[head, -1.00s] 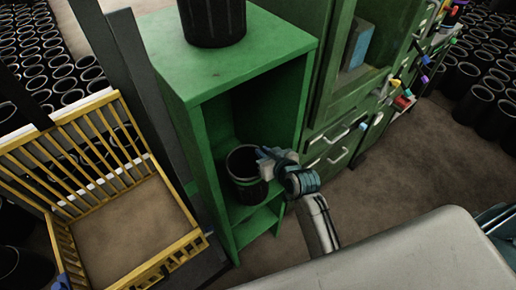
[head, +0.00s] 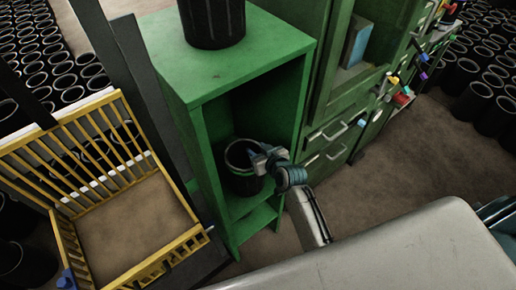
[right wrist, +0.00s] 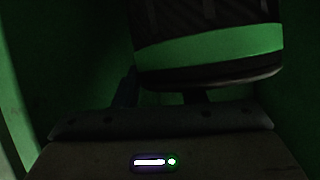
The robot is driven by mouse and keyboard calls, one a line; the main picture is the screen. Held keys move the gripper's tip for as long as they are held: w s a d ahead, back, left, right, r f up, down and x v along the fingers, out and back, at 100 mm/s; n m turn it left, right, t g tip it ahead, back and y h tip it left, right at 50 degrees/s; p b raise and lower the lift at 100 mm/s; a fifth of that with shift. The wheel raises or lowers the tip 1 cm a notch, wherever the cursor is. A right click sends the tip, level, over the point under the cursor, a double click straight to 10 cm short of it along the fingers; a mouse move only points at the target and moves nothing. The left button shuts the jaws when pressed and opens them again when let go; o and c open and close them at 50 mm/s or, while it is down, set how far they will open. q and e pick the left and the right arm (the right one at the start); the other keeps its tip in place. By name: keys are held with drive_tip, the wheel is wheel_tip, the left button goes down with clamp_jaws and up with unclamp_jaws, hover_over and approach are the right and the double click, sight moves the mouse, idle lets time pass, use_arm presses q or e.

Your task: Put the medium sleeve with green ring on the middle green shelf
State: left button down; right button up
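The black sleeve with a green ring (head: 239,184) is inside the open compartment of the green shelf unit (head: 201,130), upright or nearly so, above the middle green shelf board (head: 237,207). I cannot tell whether its base touches the board. My right gripper (head: 257,157) reaches in from the right at the sleeve's rim and appears shut on its wall. In the right wrist view the sleeve with its green ring (right wrist: 210,47) fills the upper right; one finger shows at its left edge, the other is mostly hidden under it. My left gripper is not in view.
A larger black sleeve (head: 212,22) stands on top of the shelf unit. A yellow-railed crate (head: 120,150) is at the left. Green drawers (head: 330,143) stand right of the shelf unit. Brown floor (head: 400,170) is clear at the right.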

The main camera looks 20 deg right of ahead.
drive_tip(key=shift+r, duration=0.15)
drive_tip(key=b+v, duration=0.1)
drive_tip(key=v, duration=1.1)
drive_tip(key=shift+b, duration=0.4)
drive_tip(key=shift+w, duration=0.1)
